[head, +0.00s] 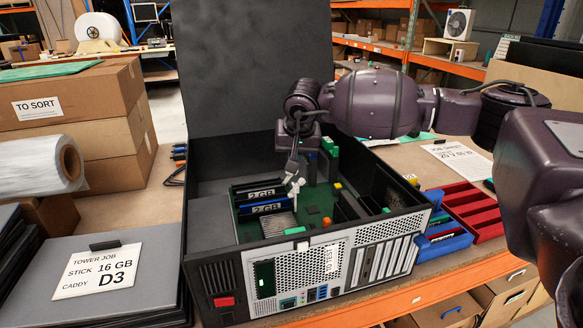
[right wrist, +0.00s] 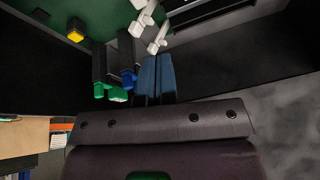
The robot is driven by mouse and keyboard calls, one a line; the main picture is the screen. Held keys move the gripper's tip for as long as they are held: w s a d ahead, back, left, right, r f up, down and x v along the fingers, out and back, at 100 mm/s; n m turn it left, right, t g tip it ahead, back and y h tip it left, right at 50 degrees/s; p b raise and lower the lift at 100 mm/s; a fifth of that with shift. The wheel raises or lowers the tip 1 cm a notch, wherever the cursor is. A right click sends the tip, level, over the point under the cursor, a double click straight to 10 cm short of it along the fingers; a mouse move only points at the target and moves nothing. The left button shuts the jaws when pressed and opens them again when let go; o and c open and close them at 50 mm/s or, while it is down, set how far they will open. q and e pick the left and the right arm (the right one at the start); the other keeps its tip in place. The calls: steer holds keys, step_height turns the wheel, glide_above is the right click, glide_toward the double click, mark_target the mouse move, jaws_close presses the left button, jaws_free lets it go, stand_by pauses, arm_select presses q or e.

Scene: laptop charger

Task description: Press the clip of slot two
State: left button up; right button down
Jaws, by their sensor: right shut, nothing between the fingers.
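In the head view an open black computer case (head: 372,232) stands on the table with a green board (head: 312,212) inside. Two sticks labelled 2 GB (head: 262,194) sit in slots on the board. White clips (head: 295,187) stand at the right end of these slots, and they also show in the right wrist view (right wrist: 157,38). My right gripper (head: 292,174) is shut and empty, pointing down just above the white clips. In the right wrist view its fingers (right wrist: 156,62) lie together close to the clips; contact cannot be told. Which slot is slot two is not marked visibly. My left gripper is not in view.
The case lid (head: 250,60) stands upright behind. Green-ended parts (head: 330,147) rise beside the gripper. The case walls surround the board. A red tray (head: 472,210) and blue bin (head: 443,243) lie to the right. A TOWER JOB card (head: 98,270) lies at left.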

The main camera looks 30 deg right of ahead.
steer(key=v, duration=0.3)
steer(key=shift+s+r, duration=0.1)
steer(key=shift+r, duration=0.15)
stand_by(0.4)
